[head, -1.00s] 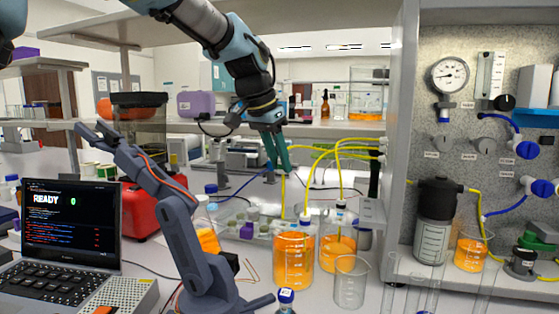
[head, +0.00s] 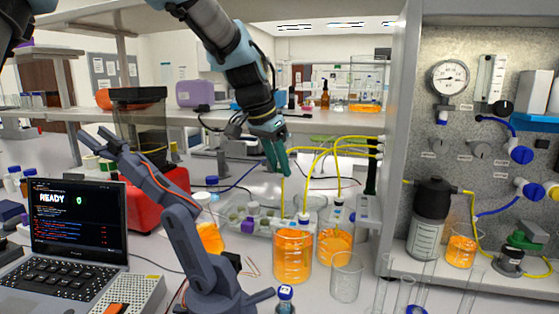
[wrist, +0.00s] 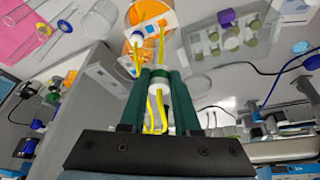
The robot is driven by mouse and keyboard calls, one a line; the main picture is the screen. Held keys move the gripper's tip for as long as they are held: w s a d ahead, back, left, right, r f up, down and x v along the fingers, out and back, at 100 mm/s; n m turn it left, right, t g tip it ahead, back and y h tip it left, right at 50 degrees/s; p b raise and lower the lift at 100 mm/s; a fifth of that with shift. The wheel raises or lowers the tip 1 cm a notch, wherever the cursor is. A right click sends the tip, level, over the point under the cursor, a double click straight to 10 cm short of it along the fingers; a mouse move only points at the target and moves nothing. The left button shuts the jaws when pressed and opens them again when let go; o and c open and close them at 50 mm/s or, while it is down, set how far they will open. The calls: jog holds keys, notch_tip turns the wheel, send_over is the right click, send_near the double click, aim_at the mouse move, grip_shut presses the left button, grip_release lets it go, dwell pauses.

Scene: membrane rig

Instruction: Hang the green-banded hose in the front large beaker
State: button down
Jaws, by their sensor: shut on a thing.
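My gripper (head: 280,172) points down above the orange-filled beakers and is shut. In the wrist view its green fingers (wrist: 158,82) close on the white collar of the green-banded hose (wrist: 157,72). The yellow hose (head: 283,195) hangs straight down from the fingers towards the front large beaker (head: 292,258), which holds orange liquid and also shows at the top of the wrist view (wrist: 148,12). I cannot tell whether the hose's lower end is inside its rim. A white-and-blue-collared hose (head: 304,216) stands at that beaker's right side.
A second orange-filled beaker (head: 335,247) with its own collared hose stands behind and right. An empty beaker (head: 346,280) stands front right. A small grey arm (head: 190,240), a laptop (head: 75,225) and a vial tray (head: 255,230) lie to the left.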

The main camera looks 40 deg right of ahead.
aim_at(282, 218)
dwell(0.4)
jog(key=shift+w+f+p, duration=0.1)
jog(key=shift+f+p, duration=0.5)
jog(key=shift+p, duration=0.15)
jog(key=shift+f+p, duration=0.4)
jog(key=shift+f, duration=0.45)
jog(key=shift+f+b, duration=3.1)
jog(key=shift+f, duration=1.75)
jog(key=c, duration=0.6)
grip_release()
jog(key=shift+o, duration=0.2)
jog(key=b+v, duration=0.3)
jog(key=v, duration=0.7)
jog(key=shift+r, duration=0.4)
